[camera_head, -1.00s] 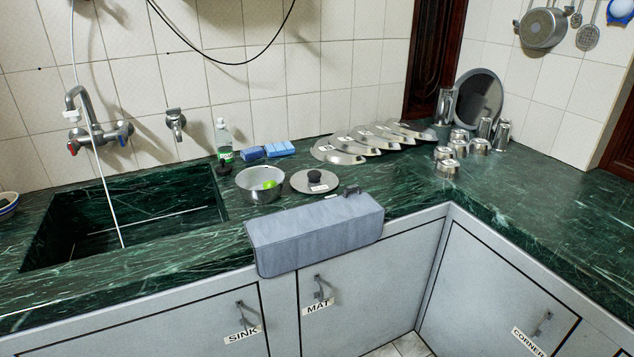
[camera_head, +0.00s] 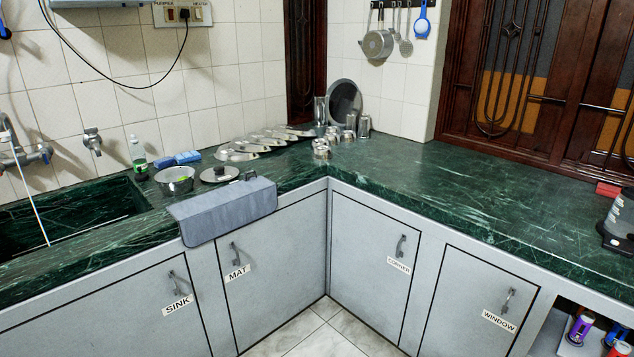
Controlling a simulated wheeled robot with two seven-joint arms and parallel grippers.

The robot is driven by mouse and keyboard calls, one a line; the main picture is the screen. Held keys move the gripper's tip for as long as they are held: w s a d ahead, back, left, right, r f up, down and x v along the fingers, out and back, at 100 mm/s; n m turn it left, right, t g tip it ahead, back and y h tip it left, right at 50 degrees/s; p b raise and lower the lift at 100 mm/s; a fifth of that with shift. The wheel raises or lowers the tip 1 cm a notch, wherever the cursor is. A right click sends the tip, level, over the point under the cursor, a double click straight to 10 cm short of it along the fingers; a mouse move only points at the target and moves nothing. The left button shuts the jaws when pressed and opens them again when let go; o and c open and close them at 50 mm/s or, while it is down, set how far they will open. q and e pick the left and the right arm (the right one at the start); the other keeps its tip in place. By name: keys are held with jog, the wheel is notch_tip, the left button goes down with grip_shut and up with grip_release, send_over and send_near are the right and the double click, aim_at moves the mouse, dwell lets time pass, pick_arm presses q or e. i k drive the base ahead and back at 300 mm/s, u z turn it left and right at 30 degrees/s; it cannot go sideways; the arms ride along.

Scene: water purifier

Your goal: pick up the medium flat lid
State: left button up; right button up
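Several flat metal lids (camera_head: 238,155) lie overlapped in a slanting row on the green counter, near the back wall. They carry small labels too small to read, so I cannot tell which one is the medium lid. A separate round lid with a dark knob (camera_head: 219,174) lies in front of the row, beside a metal bowl (camera_head: 174,184). Neither of my grippers is in view.
A grey mat (camera_head: 222,211) hangs over the counter's front edge. Blue sponges (camera_head: 187,157) and a green-labelled bottle (camera_head: 138,155) stand near the sink (camera_head: 70,218). Steel cups (camera_head: 321,149) cluster at the corner. The right counter (camera_head: 450,180) is mostly clear.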

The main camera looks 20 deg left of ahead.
aim_at(219, 173)
jog(key=z, duration=0.4)
jog(key=i, duration=0.6)
jog(key=u, duration=0.9)
jog(key=i, duration=1.35)
jog(key=u, duration=1.3)
